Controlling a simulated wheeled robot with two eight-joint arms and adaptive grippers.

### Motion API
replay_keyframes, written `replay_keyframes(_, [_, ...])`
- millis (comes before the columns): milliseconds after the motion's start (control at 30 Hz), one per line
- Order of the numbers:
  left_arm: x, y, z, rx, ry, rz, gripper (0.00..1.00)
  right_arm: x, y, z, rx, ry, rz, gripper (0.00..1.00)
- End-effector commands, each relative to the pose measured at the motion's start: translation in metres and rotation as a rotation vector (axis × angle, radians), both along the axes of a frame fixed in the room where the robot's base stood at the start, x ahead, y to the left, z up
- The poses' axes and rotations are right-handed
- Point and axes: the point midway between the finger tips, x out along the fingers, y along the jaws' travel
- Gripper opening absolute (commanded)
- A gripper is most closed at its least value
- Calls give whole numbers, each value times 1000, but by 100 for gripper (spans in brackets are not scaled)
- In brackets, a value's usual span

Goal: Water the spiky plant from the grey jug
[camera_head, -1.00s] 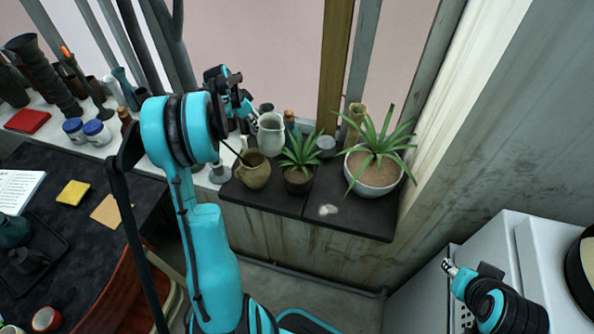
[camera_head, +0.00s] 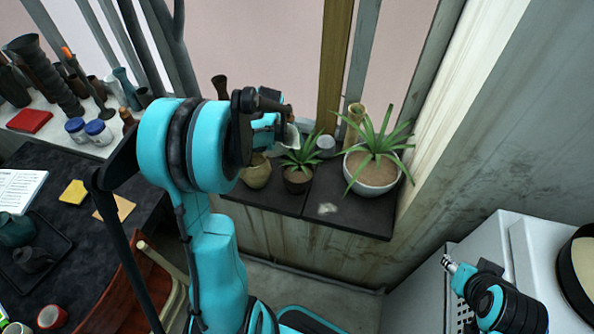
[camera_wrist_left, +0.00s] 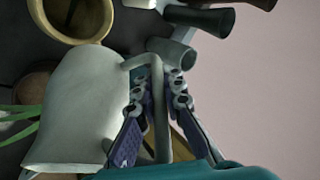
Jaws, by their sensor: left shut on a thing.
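My left gripper (camera_head: 276,124) is shut on the handle of the grey jug (camera_head: 293,138). In the left wrist view the jug's pale body (camera_wrist_left: 75,110) fills the left side, with its handle between the two fingers (camera_wrist_left: 158,108). In the head view the jug is partly hidden behind my gripper, just above and left of the small spiky plant (camera_head: 300,158) in a dark pot. A larger spiky plant (camera_head: 376,142) stands in a white bowl (camera_head: 372,188) to the right. Green leaves show at the left wrist view's edge (camera_wrist_left: 18,125). My right gripper (camera_head: 449,265) is empty at lower right.
A yellowish pot (camera_head: 257,175) stands left of the small plant, partly behind my arm. A bamboo-like vase (camera_head: 355,122) and a small glass (camera_head: 326,143) stand behind the plants. The dark shelf's front right (camera_head: 340,214) is mostly clear. A white appliance (camera_head: 505,235) is at right.

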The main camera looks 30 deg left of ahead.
Motion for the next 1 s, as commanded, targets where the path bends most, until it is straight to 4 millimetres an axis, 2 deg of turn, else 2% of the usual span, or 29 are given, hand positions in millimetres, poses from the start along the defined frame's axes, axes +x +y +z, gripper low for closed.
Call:
replay_keyframes(400, [-2,-17,10,252,-34,-3,0,0,0,-14,0,0,0,40])
replay_keyframes(1000, [-3,-26,17,388,-55,0,0,0,0,-24,0,0,0,40])
